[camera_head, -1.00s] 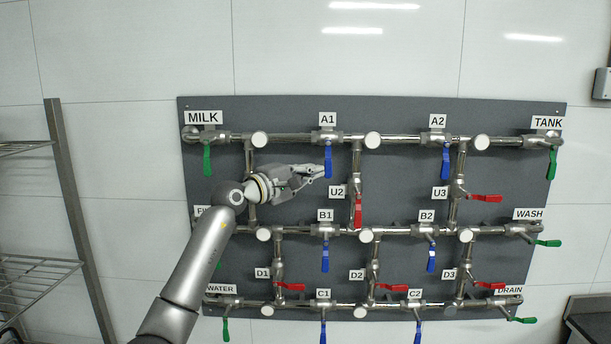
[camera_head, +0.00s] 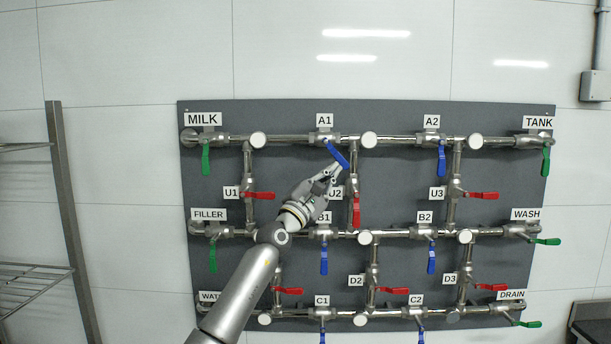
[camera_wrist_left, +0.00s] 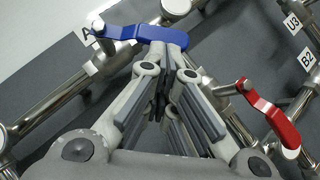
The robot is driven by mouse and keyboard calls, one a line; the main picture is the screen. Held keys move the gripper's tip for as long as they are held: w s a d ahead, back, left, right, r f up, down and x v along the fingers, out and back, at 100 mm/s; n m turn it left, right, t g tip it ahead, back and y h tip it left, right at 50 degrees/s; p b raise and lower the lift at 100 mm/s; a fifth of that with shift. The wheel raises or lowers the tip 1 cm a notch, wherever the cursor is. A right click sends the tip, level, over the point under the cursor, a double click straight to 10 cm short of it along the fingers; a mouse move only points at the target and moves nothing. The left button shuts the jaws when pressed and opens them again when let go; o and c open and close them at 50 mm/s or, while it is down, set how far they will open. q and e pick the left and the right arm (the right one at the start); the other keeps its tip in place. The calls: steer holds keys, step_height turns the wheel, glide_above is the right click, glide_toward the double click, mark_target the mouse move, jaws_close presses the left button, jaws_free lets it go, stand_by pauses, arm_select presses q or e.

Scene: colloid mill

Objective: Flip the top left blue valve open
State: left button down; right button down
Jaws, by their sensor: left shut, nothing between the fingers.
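The top left blue valve is the one under label A1 (camera_head: 325,120). Its blue handle (camera_head: 337,155) slants down and to the right from the pipe. My left gripper (camera_head: 334,170) is shut and empty, with its fingertips at the lower end of the handle, on its left side. In the left wrist view the blue handle (camera_wrist_left: 145,38) runs across the top, and the closed fingertips (camera_wrist_left: 162,48) meet its edge. The fingers are beside the handle, not around it. My right gripper is not seen.
A red handle at U2 (camera_head: 356,211) hangs just below right of the gripper; a red handle also shows in the left wrist view (camera_wrist_left: 270,115). Blue handle B1 (camera_head: 324,259) hangs below. The A2 handle (camera_head: 441,160) hangs straight down. A wire rack (camera_head: 68,200) stands at the left.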

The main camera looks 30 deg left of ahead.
mark_target(342, 161)
arm_select(q)
steer(key=w+d+r+n+y+b, duration=0.1)
steer(key=d+n+y+b, duration=0.1)
steer(key=n+y, duration=0.4)
steer(key=w+d+r+n+y+b, duration=0.2)
steer(key=n+y+b, duration=0.3)
steer(key=n+y, duration=0.2)
steer(key=shift+d+n+t, duration=0.25)
steer(key=shift+n+t, duration=0.15)
steer(key=shift+n, duration=0.8)
steer(key=shift+d, duration=0.1)
